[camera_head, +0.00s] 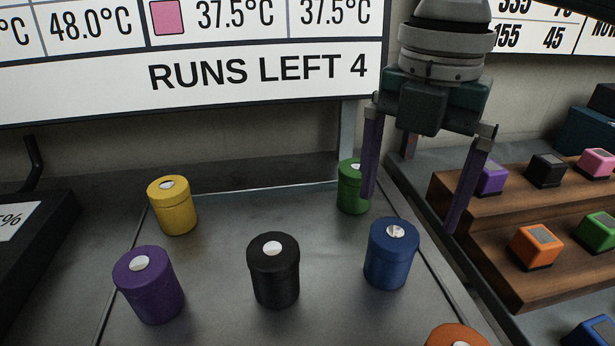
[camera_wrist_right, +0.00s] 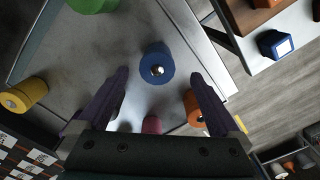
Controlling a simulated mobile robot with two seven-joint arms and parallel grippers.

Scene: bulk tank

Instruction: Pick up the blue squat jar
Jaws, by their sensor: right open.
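The blue squat jar (camera_head: 390,262) stands upright on the grey tray, with a pale round spot on its lid. In the right wrist view the blue jar (camera_wrist_right: 157,62) appears between and just beyond my fingertips. My right gripper (camera_head: 410,212) is open and empty, pointing down, its fingers spread wide above and behind the jar in the head view. Its two purple fingers also show in the wrist view (camera_wrist_right: 161,76), one on each side. No contact with the jar shows. My left gripper is in neither view.
Near the blue jar stand a green jar (camera_head: 352,190), a black jar (camera_head: 274,278) and an orange jar (camera_head: 457,336). Yellow (camera_head: 174,212) and purple (camera_head: 150,292) jars stand further left. A wooden stepped rack (camera_head: 490,262) with small coloured blocks is at right.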

